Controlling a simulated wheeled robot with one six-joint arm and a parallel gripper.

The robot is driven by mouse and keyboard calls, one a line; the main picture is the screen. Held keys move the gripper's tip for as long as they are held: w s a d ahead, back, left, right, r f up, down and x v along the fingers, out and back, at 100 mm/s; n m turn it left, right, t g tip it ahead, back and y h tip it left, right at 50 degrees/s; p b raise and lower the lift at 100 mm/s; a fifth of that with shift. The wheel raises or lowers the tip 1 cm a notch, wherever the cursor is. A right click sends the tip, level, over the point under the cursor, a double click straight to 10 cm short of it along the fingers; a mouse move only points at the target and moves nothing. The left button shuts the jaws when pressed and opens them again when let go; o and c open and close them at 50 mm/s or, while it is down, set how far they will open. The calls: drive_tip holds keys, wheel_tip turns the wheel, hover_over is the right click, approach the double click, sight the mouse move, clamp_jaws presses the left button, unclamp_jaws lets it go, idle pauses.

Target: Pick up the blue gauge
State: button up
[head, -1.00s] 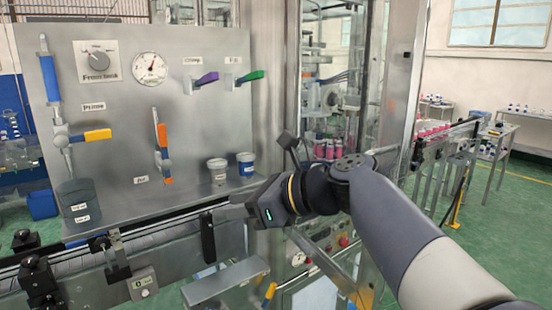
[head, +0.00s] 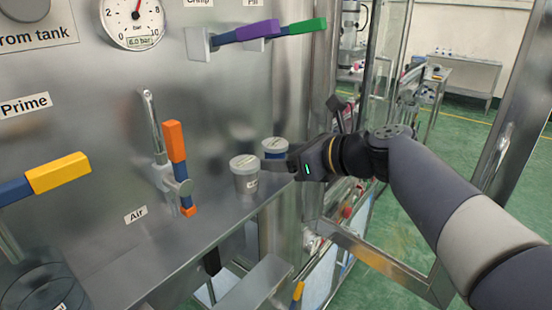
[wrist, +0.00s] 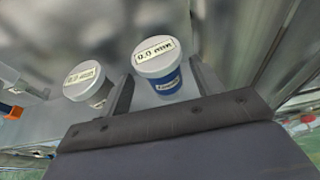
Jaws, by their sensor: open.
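The blue gauge (head: 275,145) is a small cup with a white lid, standing on the steel shelf in the head view, partly hidden by my gripper. In the wrist view the blue gauge (wrist: 168,82) stands upright, with a printed label on its lid. My gripper (head: 278,166) is open beside it. In the wrist view my gripper (wrist: 162,80) has one finger on each side of the blue gauge; I cannot tell whether either touches. A similar grey gauge (head: 244,180) stands just left of it, outside the left finger, and also shows in the wrist view (wrist: 86,84).
The steel panel rises behind the shelf (head: 160,255). It carries an orange-handled air valve (head: 173,143), purple (head: 258,31) and green (head: 307,26) levers, a yellow lever (head: 58,172) and a dial (head: 135,20). The shelf between air valve and grey gauge is clear.

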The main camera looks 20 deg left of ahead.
drive_tip(key=x, duration=0.2)
drive_tip(key=shift+w+a, duration=0.1)
drive_tip(key=shift+a, duration=0.15)
drive_tip(key=c, duration=1.2)
drive_tip(key=shift+o, duration=0.2)
